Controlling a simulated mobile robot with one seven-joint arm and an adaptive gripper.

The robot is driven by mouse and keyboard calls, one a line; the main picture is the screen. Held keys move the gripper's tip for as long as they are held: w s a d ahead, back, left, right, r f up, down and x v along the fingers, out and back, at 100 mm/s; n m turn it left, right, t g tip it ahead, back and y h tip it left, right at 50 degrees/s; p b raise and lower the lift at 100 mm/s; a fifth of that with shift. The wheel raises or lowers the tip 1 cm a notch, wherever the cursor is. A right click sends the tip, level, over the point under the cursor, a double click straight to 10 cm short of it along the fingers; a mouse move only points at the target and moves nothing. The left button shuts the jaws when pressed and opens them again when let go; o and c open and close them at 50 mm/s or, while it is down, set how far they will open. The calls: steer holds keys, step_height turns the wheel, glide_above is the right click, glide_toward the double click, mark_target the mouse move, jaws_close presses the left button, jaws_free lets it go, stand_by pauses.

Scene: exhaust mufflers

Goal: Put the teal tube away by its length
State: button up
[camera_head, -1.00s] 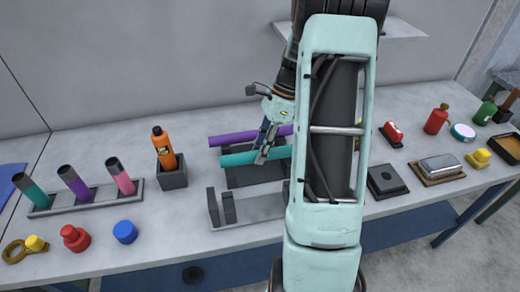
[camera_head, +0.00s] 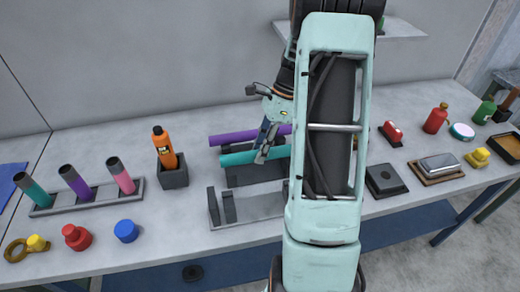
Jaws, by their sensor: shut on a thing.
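A long teal tube (camera_head: 238,158) lies level across a dark rack (camera_head: 238,176) in the middle of the bench. My gripper (camera_head: 264,154) is shut on it near the right part that shows. My arm hides the tube's right end. A purple tube (camera_head: 232,137) lies parallel just behind it. At the left, a grey holder (camera_head: 95,203) carries a short teal tube (camera_head: 33,191), a purple one (camera_head: 76,184) and a pink one (camera_head: 121,177), all leaning with dark open tops.
In front of the rack stands a grey tray with upright plates (camera_head: 250,210), partly behind my arm. An orange bottle (camera_head: 164,148) stands in a dark block to the left. Red (camera_head: 76,238) and blue (camera_head: 125,231) caps sit at the front left. Several items fill the right side.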

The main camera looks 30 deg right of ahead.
steer(key=shift+f+b, duration=0.5)
steer(key=shift+f, duration=0.5)
stand_by(0.6)
steer(key=o, duration=1.2)
steer(key=shift+o, duration=0.2)
